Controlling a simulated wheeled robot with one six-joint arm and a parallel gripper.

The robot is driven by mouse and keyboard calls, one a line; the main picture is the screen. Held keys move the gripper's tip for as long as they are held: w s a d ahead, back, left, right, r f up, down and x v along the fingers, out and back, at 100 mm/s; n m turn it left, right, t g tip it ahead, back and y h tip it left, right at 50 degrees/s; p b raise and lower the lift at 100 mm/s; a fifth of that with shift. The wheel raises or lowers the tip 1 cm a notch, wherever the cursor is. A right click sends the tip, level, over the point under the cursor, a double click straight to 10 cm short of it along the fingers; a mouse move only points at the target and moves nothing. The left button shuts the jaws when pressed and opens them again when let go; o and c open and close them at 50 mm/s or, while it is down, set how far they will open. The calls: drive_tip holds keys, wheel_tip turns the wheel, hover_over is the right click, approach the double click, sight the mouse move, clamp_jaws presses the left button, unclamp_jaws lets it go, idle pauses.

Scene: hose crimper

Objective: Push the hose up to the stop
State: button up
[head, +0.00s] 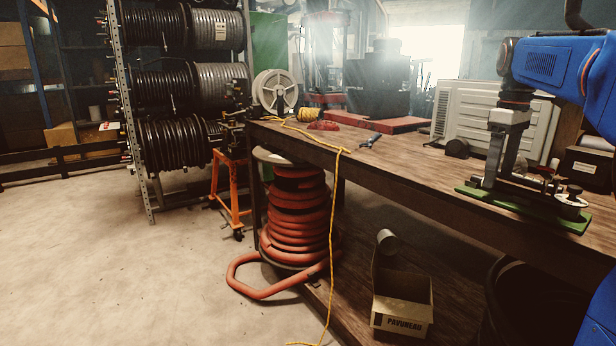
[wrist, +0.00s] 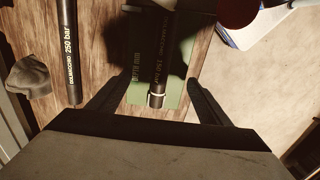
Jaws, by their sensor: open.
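A green plate (head: 525,208) lies on the workbench at the right, with small metal parts and a round disc on it. In the wrist view the plate (wrist: 137,88) carries printed letters, partly in shadow. A black hose (wrist: 158,72) with a pale band near its lower end lies over the plate. My gripper (wrist: 160,82) is open, with one finger on each side of this hose and a gap on both sides. In the head view my gripper (head: 494,178) points down at the plate. The stop cannot be clearly made out, and the hose's far end is in dark shadow.
A second black hose (wrist: 69,50) marked 250 bar lies left of the plate. A grey rounded object (wrist: 30,77) is farther left. A dark red round thing (wrist: 237,10) is at the top.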

drive_tip(key=shift+r, duration=3.55)
drive_tip(key=shift+s+a, duration=0.1)
